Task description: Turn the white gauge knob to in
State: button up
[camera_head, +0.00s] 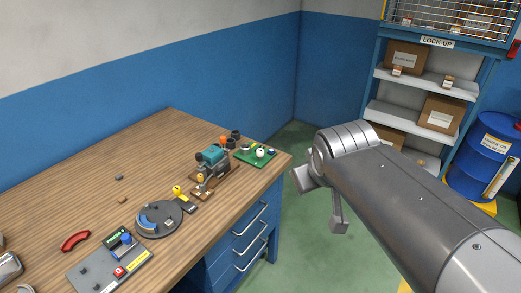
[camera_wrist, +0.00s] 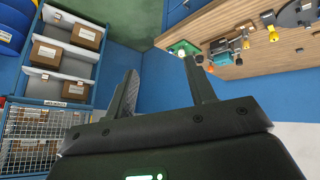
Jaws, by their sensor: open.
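A small green board (camera_head: 247,157) lies at the far right corner of the wooden bench. A round white knob (camera_head: 260,153) stands on it and appears to be the white gauge knob; its markings are too small to read. In the wrist view the board (camera_wrist: 178,48) and white knob (camera_wrist: 199,59) show upside down near the bench edge. My gripper (camera_head: 322,202) is open and empty, right of the bench and apart from the knob. Its two fingers (camera_wrist: 160,80) point toward the blue wall and floor in the wrist view.
A teal machine (camera_head: 212,156), a grey round dial plate (camera_head: 158,219), a grey panel with buttons (camera_head: 108,268) and a red handle (camera_head: 75,240) sit on the bench (camera_head: 125,165). Blue shelves with boxes (camera_head: 408,56) and a blue drum (camera_head: 483,155) stand right. Floor between is clear.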

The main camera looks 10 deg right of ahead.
jog(key=w+d+r+n+t+h, duration=0.1)
jog(key=w+d+r+n+t, duration=0.2)
jog(key=w, duration=0.6)
jog(key=w+d+r+n+t+h, duration=0.1)
jog(key=w+d+r+n, duration=0.35)
jog(key=w, duration=0.35)
jog(key=n+g+y, duration=0.2)
jog(key=n+y, duration=0.5)
jog(key=n, duration=1.9)
send_over(260, 150)
jog(key=s+d, duration=0.2)
jog(key=s, duration=0.1)
notch_tip(260, 150, down, 12)
jog(key=r, duration=0.1)
jog(key=f+n+g, duration=0.1)
jog(key=f+n, duration=0.1)
jog(key=f, duration=0.5)
jog(key=w+a+f+n+g, duration=0.1)
jog(key=f+n+g, duration=0.1)
jog(key=f, duration=0.5)
jog(key=w+f+n+g+h, duration=0.1)
jog(key=f+n+g, duration=0.1)
jog(key=f, duration=0.5)
jog(key=shift+w+a+f+n, duration=0.2)
jog(key=shift+a+n, duration=0.05)
jog(key=shift+a, duration=0.15)
jog(key=shift+c, duration=0.5)
